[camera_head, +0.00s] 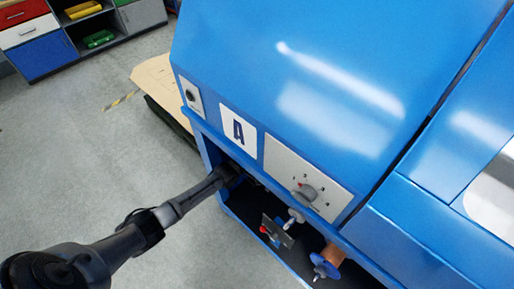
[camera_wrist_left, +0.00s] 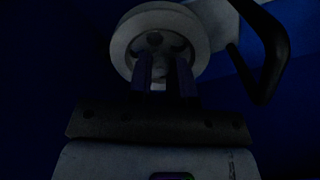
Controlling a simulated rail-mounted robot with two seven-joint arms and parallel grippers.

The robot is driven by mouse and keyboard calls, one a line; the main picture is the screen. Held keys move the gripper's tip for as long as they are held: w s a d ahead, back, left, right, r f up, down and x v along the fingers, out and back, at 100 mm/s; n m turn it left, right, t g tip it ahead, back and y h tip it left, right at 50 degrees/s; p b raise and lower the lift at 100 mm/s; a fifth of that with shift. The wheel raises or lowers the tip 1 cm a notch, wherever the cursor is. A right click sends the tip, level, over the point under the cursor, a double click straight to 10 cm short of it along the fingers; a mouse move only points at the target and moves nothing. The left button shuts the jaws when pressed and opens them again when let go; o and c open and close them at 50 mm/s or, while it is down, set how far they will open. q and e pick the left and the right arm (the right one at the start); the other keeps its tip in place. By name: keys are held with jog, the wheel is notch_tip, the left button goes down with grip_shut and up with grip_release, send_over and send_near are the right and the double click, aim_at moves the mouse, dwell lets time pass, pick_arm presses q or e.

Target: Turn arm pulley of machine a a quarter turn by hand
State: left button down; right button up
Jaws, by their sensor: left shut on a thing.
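Machine A is a blue cabinet with an "A" label (camera_head: 238,131) on its front. My left arm reaches into the open bay under the label in the head view, and its gripper is hidden inside there. In the dark left wrist view, a pale grey round pulley (camera_wrist_left: 122,43) with holes around its hub is at the top centre. The two fingers of my left gripper (camera_wrist_left: 167,72) reach up over the lower middle of the pulley and are shut on its hub area. The exact contact is too dark to make out. My right gripper is not in view.
A black curved bar (camera_wrist_left: 274,50) stands right of the pulley. In the head view, a dial panel (camera_head: 335,199) is on the front. Below it are a red-knobbed plate (camera_head: 275,232) and a copper-coloured cylinder (camera_head: 332,255). A pallet with cardboard (camera_head: 155,77) stands behind; the floor at left is clear.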

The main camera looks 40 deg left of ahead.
pick_arm(q)
jog(key=m+p, duration=0.2)
jog(key=m, duration=2)
dwell(0.4)
jog(key=c, duration=1)
grip_release()
jog(key=shift+c, duration=0.2)
